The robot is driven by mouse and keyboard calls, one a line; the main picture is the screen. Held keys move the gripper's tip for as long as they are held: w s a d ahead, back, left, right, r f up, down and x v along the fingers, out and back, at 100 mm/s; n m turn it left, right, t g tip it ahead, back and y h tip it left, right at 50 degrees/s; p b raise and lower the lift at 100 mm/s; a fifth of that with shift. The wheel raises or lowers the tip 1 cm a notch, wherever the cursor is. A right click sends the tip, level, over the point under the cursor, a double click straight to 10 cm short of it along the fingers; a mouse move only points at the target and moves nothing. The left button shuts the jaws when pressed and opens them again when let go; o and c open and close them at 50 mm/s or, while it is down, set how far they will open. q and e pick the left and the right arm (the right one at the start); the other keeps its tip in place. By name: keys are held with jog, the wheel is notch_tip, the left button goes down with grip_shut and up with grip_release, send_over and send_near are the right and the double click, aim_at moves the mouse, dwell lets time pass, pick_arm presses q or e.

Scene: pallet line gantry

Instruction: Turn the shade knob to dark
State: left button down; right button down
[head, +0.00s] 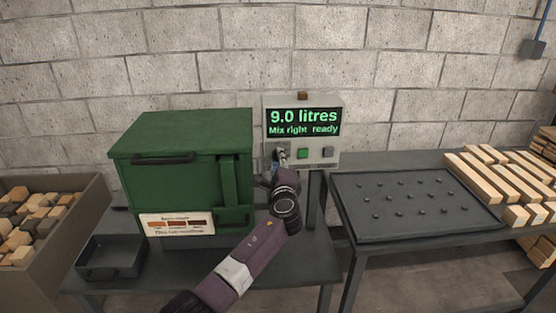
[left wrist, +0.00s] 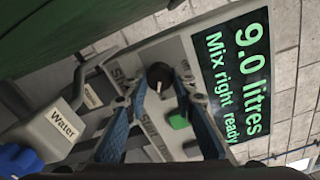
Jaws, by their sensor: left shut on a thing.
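The control panel (head: 335,162) stands behind the bench, with a screen (head: 303,122) reading "9.0 litres" and "Mix right ready". The shade knob is a round black knob (left wrist: 159,74) on the panel's face in the left wrist view. A pale pointer mark shows near its lower edge in that picture. My left gripper (left wrist: 161,86) is shut on the knob, one finger on each side. In the head view the left gripper (head: 281,157) reaches the panel's lower left and mostly hides the knob. My right gripper is not in view.
A green button (head: 302,153) and a grey button (head: 327,152) sit right of the knob. A green cabinet (head: 190,190) stands close left. A box labelled Water (left wrist: 55,125) shows in the left wrist view. A studded dark tray (head: 410,218) lies right.

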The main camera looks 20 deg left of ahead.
pick_arm(q)
jog(key=shift+f, duration=0.15)
jog(key=c, duration=1.6)
grip_release()
jog(key=v, duration=1.2)
jog(key=shift+d, duration=0.1)
